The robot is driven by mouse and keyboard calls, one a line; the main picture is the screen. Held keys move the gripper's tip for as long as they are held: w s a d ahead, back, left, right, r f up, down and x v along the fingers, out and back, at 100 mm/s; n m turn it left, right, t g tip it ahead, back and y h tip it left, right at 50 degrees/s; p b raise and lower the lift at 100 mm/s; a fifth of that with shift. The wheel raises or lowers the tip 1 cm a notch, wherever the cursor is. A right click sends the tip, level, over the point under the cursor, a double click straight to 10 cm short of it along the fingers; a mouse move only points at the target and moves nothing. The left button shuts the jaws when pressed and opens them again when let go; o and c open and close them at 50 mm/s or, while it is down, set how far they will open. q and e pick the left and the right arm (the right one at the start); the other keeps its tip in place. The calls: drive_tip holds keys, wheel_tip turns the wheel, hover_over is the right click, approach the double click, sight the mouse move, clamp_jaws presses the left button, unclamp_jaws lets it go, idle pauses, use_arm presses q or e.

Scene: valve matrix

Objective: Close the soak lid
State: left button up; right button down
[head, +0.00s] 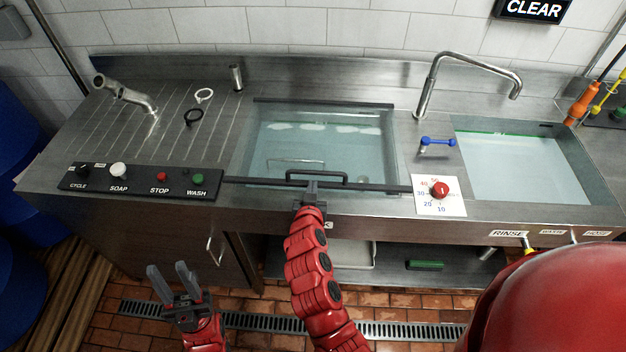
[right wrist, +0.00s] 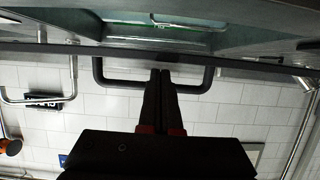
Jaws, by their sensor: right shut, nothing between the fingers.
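The soak lid is a clear pane with a dark front bar (head: 365,187) and a dark U-shaped handle (head: 318,173), over the middle basin. The bar reaches from the control panel's right end to the dial plate; I cannot tell whether it rests flush. The handle also shows in the right wrist view (right wrist: 207,82). My right gripper (head: 312,186) is shut and empty at the bar's middle, just before the handle. In the right wrist view its fingertips (right wrist: 160,73) overlap the handle; contact is unclear. My left gripper (head: 173,280) is open and empty, low in front of the counter.
A control panel (head: 140,181) lies left of the basin, a dial plate with a red knob (head: 440,190) right of it. A water-filled rinse basin (head: 520,170) with a tall faucet (head: 470,65) is at right. Two small rings and a spout are at back left.

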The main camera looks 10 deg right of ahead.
drive_tip(key=shift+x, duration=0.85)
